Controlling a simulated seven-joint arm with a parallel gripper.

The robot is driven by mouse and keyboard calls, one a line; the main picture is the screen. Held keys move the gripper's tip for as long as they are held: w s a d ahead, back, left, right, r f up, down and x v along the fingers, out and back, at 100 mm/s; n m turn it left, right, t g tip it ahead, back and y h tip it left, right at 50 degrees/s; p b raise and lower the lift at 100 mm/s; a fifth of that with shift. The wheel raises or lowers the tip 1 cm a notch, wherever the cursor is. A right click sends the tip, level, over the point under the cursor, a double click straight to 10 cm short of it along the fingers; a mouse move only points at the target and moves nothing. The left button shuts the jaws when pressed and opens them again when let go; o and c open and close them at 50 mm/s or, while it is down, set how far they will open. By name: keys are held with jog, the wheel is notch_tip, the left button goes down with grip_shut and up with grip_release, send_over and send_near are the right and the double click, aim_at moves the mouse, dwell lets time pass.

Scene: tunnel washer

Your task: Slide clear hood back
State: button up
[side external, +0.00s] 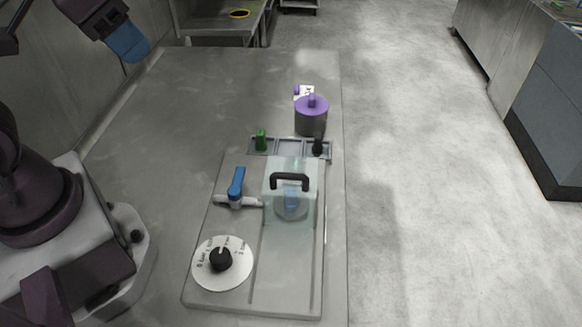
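The clear hood (277,207) is a see-through box with a black handle (290,179) on top. Two rails run from the hood toward the near edge of the panel. My gripper (129,46) is partly in view at the upper left, high up and well away from the hood. Only a blue part of it shows clearly, and its finger opening cannot be made out.
A blue-handled valve (237,184) stands left of the hood, and a white dial with a black knob (220,259) is nearer. Behind the hood are a tray (288,146) holding green and black pieces and a purple-lidded pot (311,117).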

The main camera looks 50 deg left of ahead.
jog(key=w+d+f+m+g, duration=0.3)
jog(key=w+d+f+g, duration=0.15)
jog(key=w, duration=0.35)
jog(key=m+g+h, duration=0.2)
jog(key=m, duration=0.4)
send_near(291, 174)
jog(key=x, duration=0.8)
jog(key=shift+f, duration=0.3)
jog(key=shift+d, duration=0.1)
grip_shut()
